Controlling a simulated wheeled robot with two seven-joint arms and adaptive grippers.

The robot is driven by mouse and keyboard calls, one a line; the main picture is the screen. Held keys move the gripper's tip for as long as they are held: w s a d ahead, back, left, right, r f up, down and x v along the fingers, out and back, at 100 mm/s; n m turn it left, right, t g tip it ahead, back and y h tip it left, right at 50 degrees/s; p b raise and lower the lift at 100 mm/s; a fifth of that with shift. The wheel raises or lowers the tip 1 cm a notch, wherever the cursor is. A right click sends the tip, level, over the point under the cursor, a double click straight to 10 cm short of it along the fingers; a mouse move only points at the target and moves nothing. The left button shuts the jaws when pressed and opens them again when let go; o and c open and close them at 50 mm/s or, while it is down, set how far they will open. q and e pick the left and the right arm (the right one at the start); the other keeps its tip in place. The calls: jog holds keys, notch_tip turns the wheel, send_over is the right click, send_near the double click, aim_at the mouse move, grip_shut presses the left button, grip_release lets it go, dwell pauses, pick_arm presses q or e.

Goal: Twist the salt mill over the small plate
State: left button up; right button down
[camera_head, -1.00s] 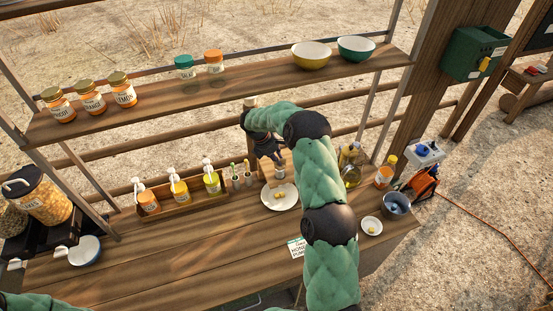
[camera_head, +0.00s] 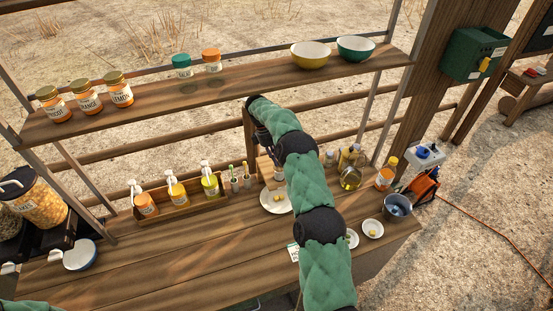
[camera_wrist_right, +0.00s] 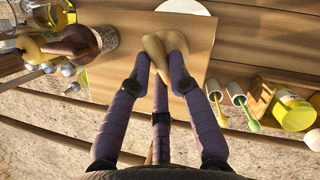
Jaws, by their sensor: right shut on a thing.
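In the right wrist view my right gripper (camera_wrist_right: 164,62) is shut on a rounded pale wooden piece, which looks like the top of the salt mill (camera_wrist_right: 166,40). Its lower body is hidden from this angle. A white plate (camera_wrist_right: 185,6) shows just past it at the top edge. In the head view the white plate (camera_head: 270,207) lies on the counter, partly behind my right arm, with a small yellowish bit on it. My right gripper is mostly hidden there by its own arm (camera_head: 262,135). My left gripper is out of view.
A second mill with dark contents (camera_wrist_right: 105,40) stands beside the gripper. A wooden board (camera_wrist_right: 197,35) lies beneath. Two small dishes (camera_head: 372,235), a metal pot (camera_head: 397,206) and bottles stand right. A bottle tray (camera_head: 180,205) stands left.

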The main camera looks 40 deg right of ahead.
jog(key=m+y, duration=0.1)
jog(key=m, duration=0.3)
jog(key=shift+d+r+m+y, duration=0.1)
jog(key=shift+d+m+y, duration=0.2)
jog(key=shift+d+y, duration=0.1)
jog(key=shift+s+d+m+y, duration=0.1)
jog(key=shift+m+y, duration=0.3)
jog(key=shift+m, duration=0.6)
jog(key=shift+s+d+m+y, duration=0.1)
jog(key=shift+m+y, duration=0.3)
jog(key=shift+m, duration=0.6)
jog(key=shift+t, duration=0.3)
jog(key=c, duration=1.1)
grip_release()
jog(key=shift+c, duration=0.2)
jog(key=shift+a, duration=0.1)
